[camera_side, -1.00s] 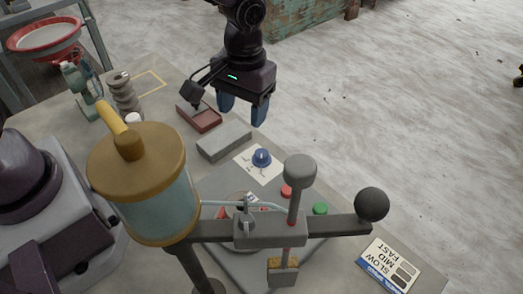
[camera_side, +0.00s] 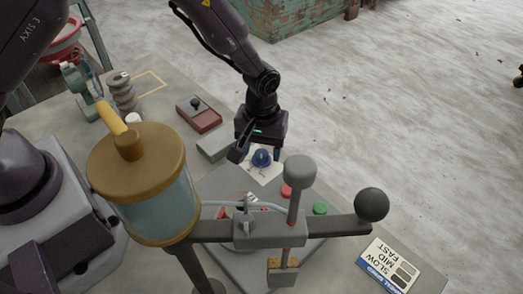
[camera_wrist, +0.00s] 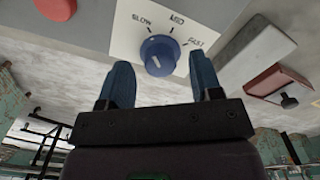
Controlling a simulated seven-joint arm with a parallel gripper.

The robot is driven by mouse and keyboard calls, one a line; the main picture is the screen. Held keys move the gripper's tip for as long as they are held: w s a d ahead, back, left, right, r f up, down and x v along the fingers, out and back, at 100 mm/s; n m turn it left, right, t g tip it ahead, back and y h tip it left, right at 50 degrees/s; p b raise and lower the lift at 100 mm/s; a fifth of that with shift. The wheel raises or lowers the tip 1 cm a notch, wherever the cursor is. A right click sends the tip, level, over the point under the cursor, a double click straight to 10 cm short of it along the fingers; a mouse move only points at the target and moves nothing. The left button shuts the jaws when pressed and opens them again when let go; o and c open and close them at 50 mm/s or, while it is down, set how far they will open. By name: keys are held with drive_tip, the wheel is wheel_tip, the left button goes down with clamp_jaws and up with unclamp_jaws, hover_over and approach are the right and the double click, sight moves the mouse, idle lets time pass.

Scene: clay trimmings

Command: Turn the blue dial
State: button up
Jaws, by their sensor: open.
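My gripper (camera_side: 257,153) is open over the dial, with one blue finger to each side. In the wrist view my gripper (camera_wrist: 160,62) has its fingers apart with the dial between and slightly beyond them. I see no finger touching the dial.
A grey block (camera_side: 212,147) and a red box with a black knob (camera_side: 199,119) lie left of the dial. A large gold-lidded jar (camera_side: 138,165) stands at left.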

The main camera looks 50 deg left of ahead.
drive_tip(key=shift+f, duration=0.75)
drive_tip(key=c, duration=0.9)
drive_tip(key=shift+m, duration=0.4)
drive_tip(key=m, duration=0.3)
drive_tip(key=shift+m, duration=2.5)
